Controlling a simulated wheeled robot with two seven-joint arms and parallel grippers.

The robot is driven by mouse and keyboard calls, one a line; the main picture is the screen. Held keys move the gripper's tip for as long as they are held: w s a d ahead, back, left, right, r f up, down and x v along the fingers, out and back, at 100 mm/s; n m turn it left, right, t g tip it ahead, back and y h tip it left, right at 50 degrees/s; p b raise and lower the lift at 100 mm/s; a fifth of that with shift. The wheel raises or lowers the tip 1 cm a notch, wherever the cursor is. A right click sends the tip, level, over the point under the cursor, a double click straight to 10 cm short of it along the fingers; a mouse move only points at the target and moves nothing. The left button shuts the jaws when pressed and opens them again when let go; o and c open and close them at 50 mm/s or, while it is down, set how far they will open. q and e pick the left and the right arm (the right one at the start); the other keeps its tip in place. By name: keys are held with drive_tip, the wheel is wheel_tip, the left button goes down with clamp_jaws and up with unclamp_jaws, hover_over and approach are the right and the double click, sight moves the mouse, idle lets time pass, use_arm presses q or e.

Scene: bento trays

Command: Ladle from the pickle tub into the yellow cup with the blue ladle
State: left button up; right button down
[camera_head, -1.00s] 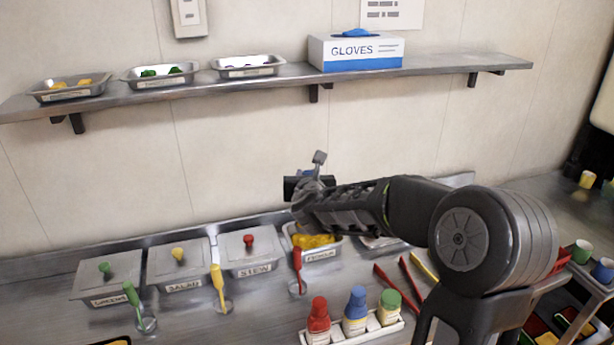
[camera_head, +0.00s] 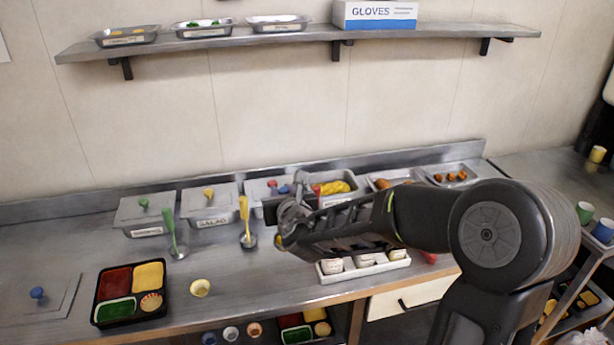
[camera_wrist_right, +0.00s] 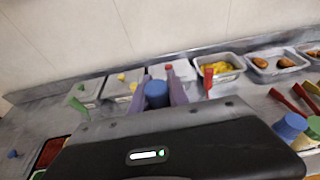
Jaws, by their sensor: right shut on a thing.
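My right gripper (camera_head: 287,207) is in front of the red-knobbed stew tub (camera_head: 258,187), left of the pickle tub. It is shut on the blue ladle, whose round blue top (camera_wrist_right: 157,92) shows between the fingers in the right wrist view; a bit of blue (camera_head: 284,189) shows in the head view. The ladle's bowl is hidden. The pickle tub (camera_head: 335,199) is open with yellow food inside; it also shows in the right wrist view (camera_wrist_right: 222,76). The small yellow cup (camera_head: 200,289) stands on the counter, nearer and to the left. My left gripper is not in view.
A bento tray (camera_head: 131,317) with filled compartments lies left of the cup. A blue-knobbed lid (camera_head: 50,300) lies at far left. Green (camera_head: 172,235) and yellow (camera_head: 245,220) ladles stand before the tubs.

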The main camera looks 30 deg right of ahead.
use_arm(q)
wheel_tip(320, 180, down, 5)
drive_tip(key=b, duration=0.4)
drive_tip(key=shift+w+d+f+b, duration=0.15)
drive_tip(key=shift+b, duration=0.2)
use_arm(e)
drive_tip(key=s+a+f+n+y, duration=0.1)
drive_tip(key=a+f+y, duration=0.1)
drive_tip(key=a+f, duration=0.2)
drive_tip(key=s+a+f+n+y, duration=0.2)
drive_tip(key=a+f, duration=0.2)
drive_tip(key=a, duration=0.5)
drive_tip(key=shift+s+a+f+t+y, duration=0.2)
drive_tip(key=shift+f+t+y, duration=0.1)
drive_tip(key=shift+f+t, duration=0.1)
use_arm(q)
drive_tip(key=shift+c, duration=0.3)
